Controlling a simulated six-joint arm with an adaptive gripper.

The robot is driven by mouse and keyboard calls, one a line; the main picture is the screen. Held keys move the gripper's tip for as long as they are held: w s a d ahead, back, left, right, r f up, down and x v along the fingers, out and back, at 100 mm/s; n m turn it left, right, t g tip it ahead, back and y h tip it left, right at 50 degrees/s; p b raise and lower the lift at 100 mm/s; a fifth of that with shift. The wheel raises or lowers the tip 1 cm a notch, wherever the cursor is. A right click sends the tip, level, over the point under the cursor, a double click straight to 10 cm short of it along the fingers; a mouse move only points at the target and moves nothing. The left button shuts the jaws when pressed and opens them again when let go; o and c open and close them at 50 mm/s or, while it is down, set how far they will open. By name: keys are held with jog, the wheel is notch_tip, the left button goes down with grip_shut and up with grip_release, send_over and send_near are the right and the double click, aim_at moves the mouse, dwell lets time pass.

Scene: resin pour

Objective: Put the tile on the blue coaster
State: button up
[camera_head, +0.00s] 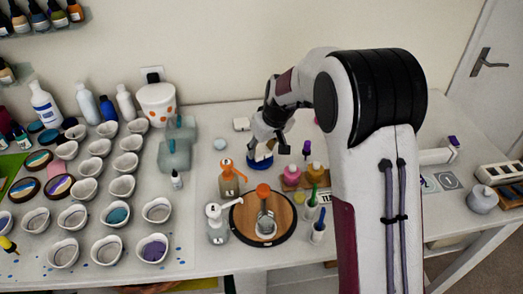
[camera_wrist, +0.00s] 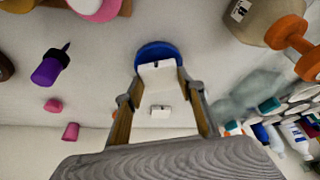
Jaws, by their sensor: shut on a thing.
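The white tile (camera_wrist: 158,72) is between my gripper's fingertips (camera_wrist: 160,84) in the wrist view, and the jaws are shut on it. The blue coaster (camera_wrist: 156,49) shows just beyond the tile, which covers part of it. In the head view the coaster (camera_head: 260,162) lies on the table directly below my gripper (camera_head: 268,146). The tile is at or just above the coaster; I cannot tell whether they touch.
A small white block (camera_head: 241,124) lies behind the gripper.

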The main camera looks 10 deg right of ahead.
jog(key=shift+f, duration=0.6)
jog(key=shift+f, duration=0.1)
jog(key=o, duration=1.1)
jog(key=shift+v, duration=6.15)
